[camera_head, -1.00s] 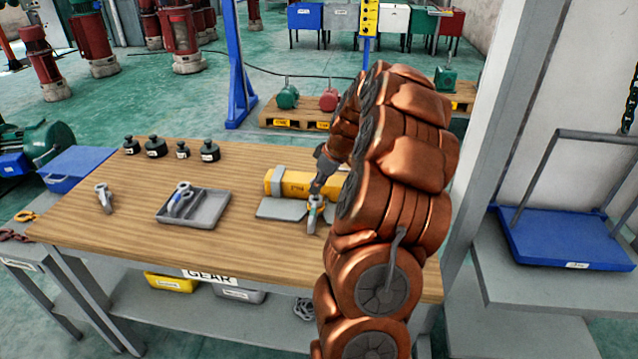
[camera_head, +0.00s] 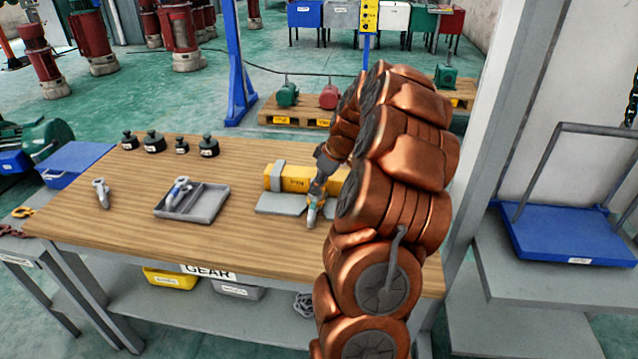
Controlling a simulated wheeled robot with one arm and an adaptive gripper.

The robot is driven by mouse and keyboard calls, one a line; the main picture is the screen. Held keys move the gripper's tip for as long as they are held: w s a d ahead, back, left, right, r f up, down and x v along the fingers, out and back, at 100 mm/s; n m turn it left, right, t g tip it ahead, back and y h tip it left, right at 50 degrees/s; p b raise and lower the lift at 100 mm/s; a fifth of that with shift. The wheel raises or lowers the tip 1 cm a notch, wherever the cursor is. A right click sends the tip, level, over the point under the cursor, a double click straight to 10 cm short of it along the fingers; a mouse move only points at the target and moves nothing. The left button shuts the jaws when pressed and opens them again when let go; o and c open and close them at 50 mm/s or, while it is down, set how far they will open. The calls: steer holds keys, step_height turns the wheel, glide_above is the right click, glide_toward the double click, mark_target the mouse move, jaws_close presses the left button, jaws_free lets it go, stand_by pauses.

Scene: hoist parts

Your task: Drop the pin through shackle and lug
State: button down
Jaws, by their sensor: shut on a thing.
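My gripper (camera_head: 316,194) points down over the right part of the wooden table, shut on what I take to be the pin, which is too small and covered to make out. Directly below the fingertips is a small grey metal piece (camera_head: 312,217), apparently the shackle at the lug; the fingers hide its upper part. I cannot tell whether the pin is in the holes. A yellow block (camera_head: 298,177) with a grey strap lies just behind, and a flat grey plate (camera_head: 280,204) lies to the left of the gripper.
A grey tray (camera_head: 204,212) holds a shackle with a blue part (camera_head: 178,189). Another grey shackle (camera_head: 101,191) stands at the left of the table (camera_head: 130,235). Several dark weights (camera_head: 154,143) line the back edge. My arm hides the right end.

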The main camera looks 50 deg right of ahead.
steer(key=c, duration=0.7)
jaws_free()
steer(key=v, duration=1.2)
